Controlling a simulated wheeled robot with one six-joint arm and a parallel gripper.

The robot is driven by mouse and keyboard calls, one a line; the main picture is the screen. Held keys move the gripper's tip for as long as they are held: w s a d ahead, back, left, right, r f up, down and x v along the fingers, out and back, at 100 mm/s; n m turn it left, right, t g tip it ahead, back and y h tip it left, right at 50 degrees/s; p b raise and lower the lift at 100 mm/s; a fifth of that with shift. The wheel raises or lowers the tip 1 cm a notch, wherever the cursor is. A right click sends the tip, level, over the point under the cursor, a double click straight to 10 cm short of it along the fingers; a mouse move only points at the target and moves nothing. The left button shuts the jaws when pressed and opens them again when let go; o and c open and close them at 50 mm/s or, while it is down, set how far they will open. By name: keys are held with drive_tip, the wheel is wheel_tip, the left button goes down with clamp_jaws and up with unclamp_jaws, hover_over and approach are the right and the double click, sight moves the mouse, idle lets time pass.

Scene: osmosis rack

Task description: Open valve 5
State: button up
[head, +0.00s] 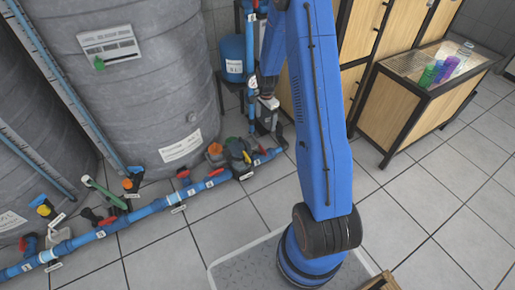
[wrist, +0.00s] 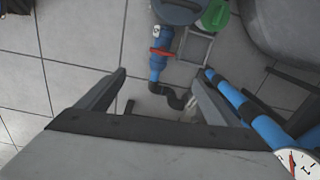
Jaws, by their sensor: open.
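In the wrist view my gripper (wrist: 158,80) is open and empty, its two dark fingers spread wide above the floor. Ahead of it, between and beyond the fingers, a red valve handle (wrist: 161,52) lies across a blue pipe (wrist: 157,68). No contact with the handle shows. In the head view several red handles, one of them here (head: 197,188), sit along the floor pipe (head: 160,205). My arm hides part of the area behind it.
Large grey tanks (head: 140,80) stand at the left, with a blue vessel (head: 234,58) behind. A thick blue pipe (wrist: 240,105) runs close by the right finger. A wooden cabinet (head: 405,110) is at the right.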

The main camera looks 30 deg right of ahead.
drive_tip(key=m, duration=0.1)
hover_over(263, 149)
wheel_tip(263, 149, down, 6)
wheel_tip(263, 149, down, 17)
drive_tip(key=shift+w+f, duration=0.1)
idle(0.5)
drive_tip(key=shift+c, duration=0.2)
drive_tip(key=c, duration=1)
